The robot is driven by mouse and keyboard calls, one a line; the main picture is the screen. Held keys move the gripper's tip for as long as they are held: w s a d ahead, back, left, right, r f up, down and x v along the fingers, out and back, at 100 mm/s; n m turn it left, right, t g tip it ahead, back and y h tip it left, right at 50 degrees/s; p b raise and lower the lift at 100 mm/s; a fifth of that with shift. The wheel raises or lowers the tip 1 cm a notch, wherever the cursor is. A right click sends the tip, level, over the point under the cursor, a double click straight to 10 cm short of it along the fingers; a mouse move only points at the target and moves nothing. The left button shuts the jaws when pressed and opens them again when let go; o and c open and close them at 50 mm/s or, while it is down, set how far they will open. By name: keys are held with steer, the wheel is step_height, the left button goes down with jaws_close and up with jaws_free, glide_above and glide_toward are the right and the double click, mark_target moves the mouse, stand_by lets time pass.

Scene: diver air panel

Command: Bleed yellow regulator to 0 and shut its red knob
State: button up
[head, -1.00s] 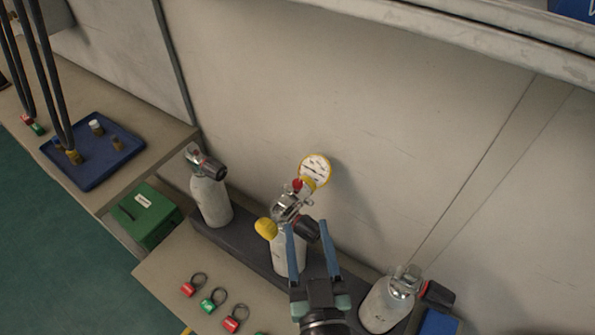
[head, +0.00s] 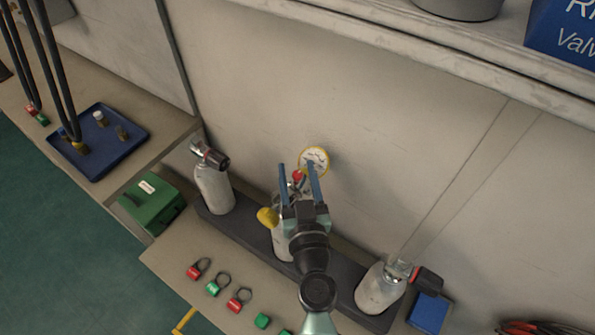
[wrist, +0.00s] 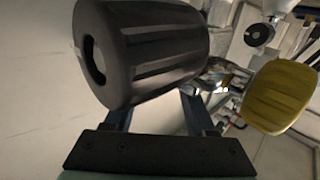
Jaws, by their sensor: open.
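The middle white cylinder (head: 281,245) carries the regulator with a yellow knob (head: 267,217), a small red knob (head: 298,175) and a yellow-rimmed gauge (head: 315,158). The gauge reading is too small to make out. My gripper (head: 297,172) is open over this regulator, its blue fingers appearing on either side of the red knob in the head view; contact cannot be told. In the wrist view a black ribbed knob (wrist: 150,50) fills the upper left, hiding the finger ends, and the yellow knob (wrist: 282,95) is at the right. My gripper hides much of the regulator in the head view.
Other white cylinders stand left (head: 214,190) and right (head: 379,290) in the dark rack (head: 245,222). Red and green tags (head: 214,286) lie on the bench in front. A blue tray (head: 88,158) and green box (head: 152,204) are at left. The wall is close behind.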

jaws_close()
steer(key=shift+d+f+n+y+b, duration=0.2)
steer(key=shift+n+y+b, duration=0.15)
steer(key=shift+b, duration=0.3)
steer(key=n+y+b, duration=0.1)
steer(key=b, duration=0.1)
steer(key=n+g+y+b, duration=0.1)
steer(key=y+b, duration=0.1)
steer(key=b, duration=0.1)
steer(key=shift+f+y, duration=0.2)
steer(key=shift+y, duration=0.05)
steer(key=n+g+y+b, duration=0.1)
steer(key=n+y+b, duration=0.1)
steer(key=y+b, duration=0.1)
steer(key=shift+r+n+g+b, duration=0.15)
steer(key=shift+n+g+b, duration=0.2)
steer(key=shift+b, duration=0.35)
steer(key=shift+a+r+g+y+b, duration=0.1)
steer(key=shift+g+y+b, duration=0.25)
steer(key=shift+y+b, duration=0.2)
steer(key=shift+r+n+y, duration=0.15)
steer(key=shift+n+y, duration=0.1)
steer(key=shift+n, duration=0.15)
jaws_free()
